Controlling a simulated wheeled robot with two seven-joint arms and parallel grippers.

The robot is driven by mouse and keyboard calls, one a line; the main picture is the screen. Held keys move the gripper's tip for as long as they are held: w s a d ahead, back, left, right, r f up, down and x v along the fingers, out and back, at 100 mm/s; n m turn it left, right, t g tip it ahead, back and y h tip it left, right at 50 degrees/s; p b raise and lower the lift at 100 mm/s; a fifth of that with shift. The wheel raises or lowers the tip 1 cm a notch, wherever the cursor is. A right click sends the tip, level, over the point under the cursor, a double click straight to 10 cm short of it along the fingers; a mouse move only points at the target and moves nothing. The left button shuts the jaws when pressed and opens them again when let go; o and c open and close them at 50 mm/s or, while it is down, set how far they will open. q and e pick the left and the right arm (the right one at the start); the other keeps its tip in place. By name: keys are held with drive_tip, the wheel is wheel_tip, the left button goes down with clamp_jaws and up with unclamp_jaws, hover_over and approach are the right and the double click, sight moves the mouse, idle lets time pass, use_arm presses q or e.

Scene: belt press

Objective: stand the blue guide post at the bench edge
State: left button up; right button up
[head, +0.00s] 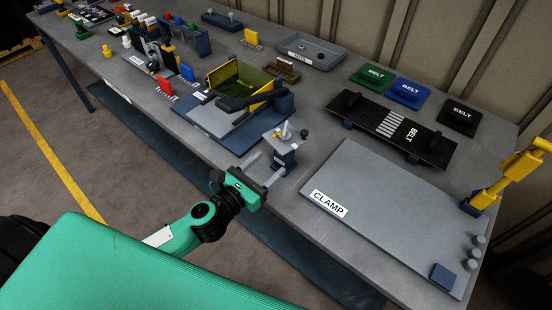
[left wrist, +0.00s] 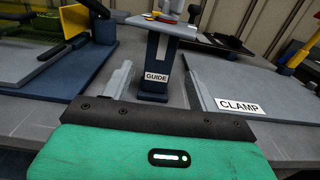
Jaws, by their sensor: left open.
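The blue guide post (head: 284,158) stands upright near the front edge of the bench (head: 235,160), in the head view's middle. It has a grey top with small light and orange parts on it. In the left wrist view the post (left wrist: 155,52) carries a white GUIDE label and stands between and beyond my fingers. My left gripper (head: 265,171) is open at the bench edge, its fingers pointing toward the post. In the left wrist view the fingers (left wrist: 158,88) are spread either side of it, with no contact visible. My right gripper is out of view.
A grey board labelled CLAMP (head: 400,225) lies right of the post. A blue-based unit with a yellow-and-green box (head: 240,80) stands left of it. A black BELT plate (head: 390,130) lies behind. A yellow arm (head: 500,180) rises at the right.

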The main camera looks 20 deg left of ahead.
use_arm(q)
drive_tip(key=shift+v, duration=1.2)
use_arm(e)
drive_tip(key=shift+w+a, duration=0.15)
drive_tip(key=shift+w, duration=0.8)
use_arm(q)
drive_tip(key=shift+r, duration=0.1)
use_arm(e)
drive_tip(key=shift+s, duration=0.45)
